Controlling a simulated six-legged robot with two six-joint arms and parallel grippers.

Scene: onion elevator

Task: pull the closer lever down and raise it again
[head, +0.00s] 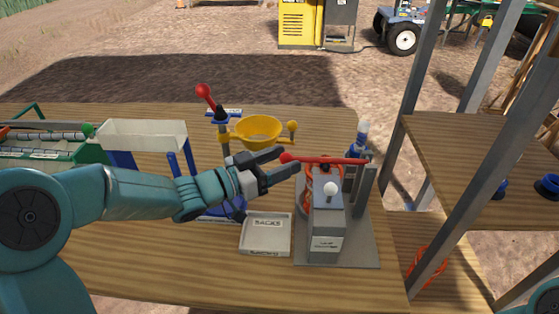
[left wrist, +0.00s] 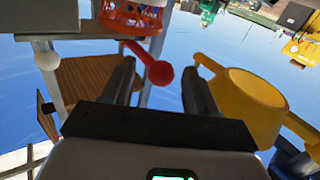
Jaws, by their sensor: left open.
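The closer lever (head: 325,159) is a red bar with a red ball knob (head: 285,157), sticking out roughly level to the left from a grey machine (head: 327,220). My left gripper (head: 284,161) is open at the knob. In the left wrist view the knob (left wrist: 159,73) shows between the two spread fingers of the left gripper (left wrist: 159,65), with gaps to both sides; whether either finger touches it I cannot tell. Another red-knobbed lever (head: 204,92) stands tilted up on the funnel stand farther back. My right gripper is out of view.
A yellow funnel (head: 258,128) stands just behind my left gripper and is close on the right in the wrist view (left wrist: 245,105). A white tray (head: 266,248) lies below it. Grey metal posts (head: 418,100) rise at the right.

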